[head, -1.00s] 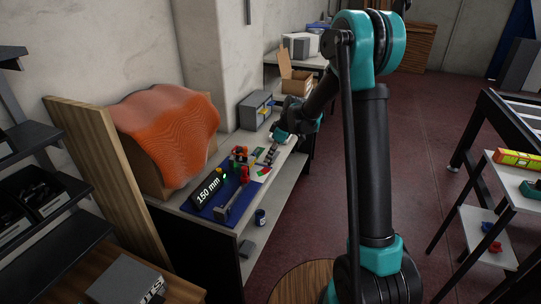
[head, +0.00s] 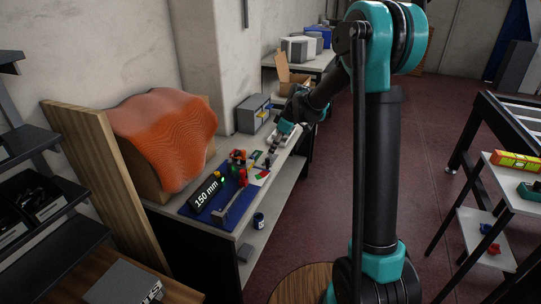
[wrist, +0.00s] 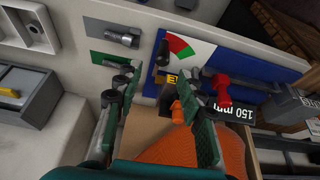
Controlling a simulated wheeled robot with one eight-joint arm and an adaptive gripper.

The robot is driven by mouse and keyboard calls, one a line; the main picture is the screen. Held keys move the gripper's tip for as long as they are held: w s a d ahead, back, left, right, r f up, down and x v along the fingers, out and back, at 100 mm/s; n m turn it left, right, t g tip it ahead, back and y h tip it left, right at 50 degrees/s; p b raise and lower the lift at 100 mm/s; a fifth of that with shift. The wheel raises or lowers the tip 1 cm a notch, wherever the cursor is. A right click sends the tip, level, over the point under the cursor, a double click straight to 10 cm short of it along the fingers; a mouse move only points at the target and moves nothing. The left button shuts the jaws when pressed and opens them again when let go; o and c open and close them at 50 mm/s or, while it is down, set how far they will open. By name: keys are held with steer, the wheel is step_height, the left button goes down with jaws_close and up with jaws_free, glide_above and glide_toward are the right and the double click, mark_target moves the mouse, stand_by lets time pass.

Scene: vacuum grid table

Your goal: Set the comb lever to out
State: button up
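A blue board (head: 203,217) lies on the bench with a black "150 mm" display (head: 207,193) on it. In the wrist view a red-knobbed lever (wrist: 222,90) stands on this board (wrist: 258,66), right of my gripper. An orange part (wrist: 177,112) shows between and below the fingers, beside a partly covered yellow label (wrist: 174,81). I cannot tell which part is the comb lever. My gripper (wrist: 153,78) is open with nothing between its fingertips. In the head view my gripper (head: 275,142) is over the bench, just beyond the board's far end.
A grey bin (wrist: 24,92) stands left.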

steer(key=v, duration=0.6)
steer(key=shift+d, duration=0.1)
steer(key=s+d+f+m+t+h, duration=0.1)
steer(key=s+d+f+m, duration=0.2)
steer(key=s+d, duration=0.3)
steer(key=s+d+f+m+t+h, duration=0.1)
steer(key=s+d+f+m, duration=0.2)
steer(key=s, duration=1.2)
steer(key=s+d+f+m+h, duration=0.2)
steer(key=s+d+f+m, duration=0.2)
steer(key=s+d+m, duration=0.4)
steer(key=shift+s+d+t, duration=0.4)
steer(key=shift+s+d, duration=0.15)
steer(key=shift+s, duration=0.6)
steer(key=shift+w+a, duration=0.1)
